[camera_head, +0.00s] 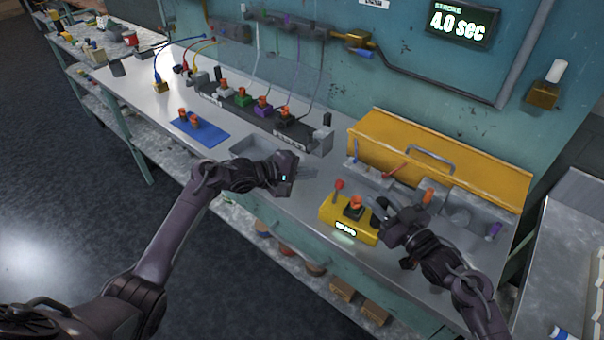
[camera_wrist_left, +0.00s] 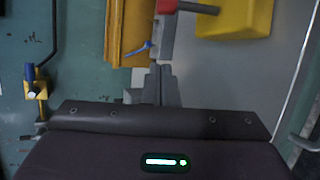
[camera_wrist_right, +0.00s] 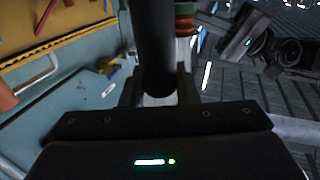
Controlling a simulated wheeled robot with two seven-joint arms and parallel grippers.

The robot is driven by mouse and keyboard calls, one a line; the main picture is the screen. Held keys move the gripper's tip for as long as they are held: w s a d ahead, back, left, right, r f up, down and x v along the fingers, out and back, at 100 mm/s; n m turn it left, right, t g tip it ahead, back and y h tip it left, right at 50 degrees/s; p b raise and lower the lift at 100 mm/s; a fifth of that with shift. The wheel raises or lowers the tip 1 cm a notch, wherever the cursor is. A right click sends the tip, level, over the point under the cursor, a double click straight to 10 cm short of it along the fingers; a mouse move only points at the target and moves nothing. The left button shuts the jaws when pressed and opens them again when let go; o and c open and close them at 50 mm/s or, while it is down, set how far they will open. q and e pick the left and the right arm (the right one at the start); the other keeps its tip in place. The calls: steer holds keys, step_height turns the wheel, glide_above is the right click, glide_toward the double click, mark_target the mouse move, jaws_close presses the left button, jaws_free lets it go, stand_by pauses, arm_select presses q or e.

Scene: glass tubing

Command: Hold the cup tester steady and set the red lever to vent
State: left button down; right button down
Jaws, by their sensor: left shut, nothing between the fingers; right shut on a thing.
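The cup tester (camera_head: 335,222) is a yellow box near the bench's front edge, with a lit label on its front. Its red lever (camera_head: 339,185) stands up at the left end, and an orange cup (camera_head: 356,202) sits on top. My right gripper (camera_head: 381,212) is shut on a dark upright cylinder (camera_wrist_right: 153,40) at the tester's right end, apparently its handle. My left gripper (camera_head: 312,174) is shut and empty, a little left of the lever and apart from it. In the left wrist view the lever's red knob (camera_wrist_left: 167,6) shows beyond the fingertips, beside the yellow tester (camera_wrist_left: 235,18).
A yellow toolbox (camera_head: 440,160) stands behind the tester, with grey trays and small tools before it. A black rack of coloured blocks (camera_head: 262,118) and a blue mat (camera_head: 205,131) with orange cups lie to the left. A wall display (camera_head: 462,22) reads 4.0 sec.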

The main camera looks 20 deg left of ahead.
mark_target(337, 193)
arm_select(q)
steer(key=x, duration=0.5)
steer(key=shift+w+d, duration=0.15)
steer(key=shift+d+f, duration=0.1)
steer(key=shift+d, duration=0.1)
steer(key=shift+s+d+r, duration=0.2)
steer(key=shift+s+d, duration=0.1)
steer(key=shift+s, duration=0.25)
steer(key=shift+s+d+r, duration=0.2)
steer(key=shift+s+d, duration=0.05)
steer(key=shift+s, duration=0.25)
steer(key=shift+s+d+r, duration=0.2)
steer(key=shift+s+d, duration=0.1)
steer(key=shift+s, duration=0.25)
steer(key=shift+s+a+r+m+t+h, duration=0.1)
steer(key=shift+s+m+t+h, duration=0.4)
steer(key=shift+t, duration=0.4)
steer(key=shift+s, duration=0.1)
steer(key=s+t+h, duration=0.1)
steer(key=s+m+t+h, duration=0.1)
steer(key=shift+s+a+t, duration=0.2)
steer(key=shift+a+t, duration=0.2)
steer(key=shift+w, duration=0.1)
